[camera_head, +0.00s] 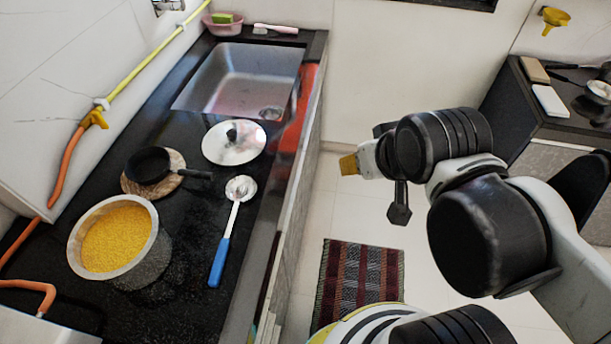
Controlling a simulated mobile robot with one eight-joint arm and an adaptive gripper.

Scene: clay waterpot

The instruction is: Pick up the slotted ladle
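The slotted ladle (229,226) lies on the black counter, near its right edge. Its round metal head is at the far end and its blue handle (219,263) points toward the near side. Its slots are too small to make out clearly. My gripper (350,165) is to the right of the counter, over the floor area and apart from the ladle. Only a yellowish tip and part of its body show, so I cannot tell if it is open or shut. Nothing is seen held in it.
A metal pot of yellow grains (153,243) stands left of the ladle. A small black pan (148,166) sits on a round wooden board, and a metal lid (221,153) lies beyond the ladle. A sink (243,75) is farther back. A striped rug (359,283) lies on the floor.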

